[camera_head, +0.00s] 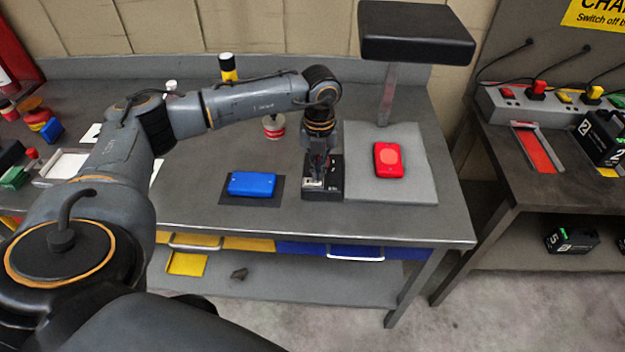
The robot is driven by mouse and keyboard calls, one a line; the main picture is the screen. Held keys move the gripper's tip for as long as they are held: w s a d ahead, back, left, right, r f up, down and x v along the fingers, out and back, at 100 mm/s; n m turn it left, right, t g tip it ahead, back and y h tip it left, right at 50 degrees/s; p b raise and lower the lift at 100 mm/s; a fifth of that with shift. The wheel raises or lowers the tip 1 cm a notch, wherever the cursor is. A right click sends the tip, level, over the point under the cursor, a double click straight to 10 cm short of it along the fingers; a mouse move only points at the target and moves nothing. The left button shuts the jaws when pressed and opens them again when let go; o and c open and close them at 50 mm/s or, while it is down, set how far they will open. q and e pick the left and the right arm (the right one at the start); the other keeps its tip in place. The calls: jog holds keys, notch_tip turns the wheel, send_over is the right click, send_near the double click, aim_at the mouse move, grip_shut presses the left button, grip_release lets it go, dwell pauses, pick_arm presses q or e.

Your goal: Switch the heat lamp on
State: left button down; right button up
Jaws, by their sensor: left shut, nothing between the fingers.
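The heat lamp (416,33) has a black rectangular head on a grey post at the right of the workbench. Its underside is hidden, so I cannot tell whether it is lit. A red phone-like block (388,160) lies on the grey plate (420,190) below the head. A small black box (335,187) with a pale top patch stands beside the plate's left edge. My left gripper (317,180) is shut and empty, pointing down at this box. Its fingertips are at the box's top; I cannot tell whether they touch. My right gripper is out of view.
A blue block (251,184) lies on a dark mat left of the black box. A red-and-white can (273,127) and a yellow-and-black bottle (228,68) stand behind. A second bench with a grey power strip (550,100) is at right, past a gap.

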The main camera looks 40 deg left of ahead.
aim_at(318, 181)
pick_arm(q)
jog(key=shift+f+b, duration=0.6)
jog(key=shift+f, duration=0.25)
dwell(0.3)
jog(key=shift+r+p, duration=2.35)
jog(key=shift+r, duration=1.2)
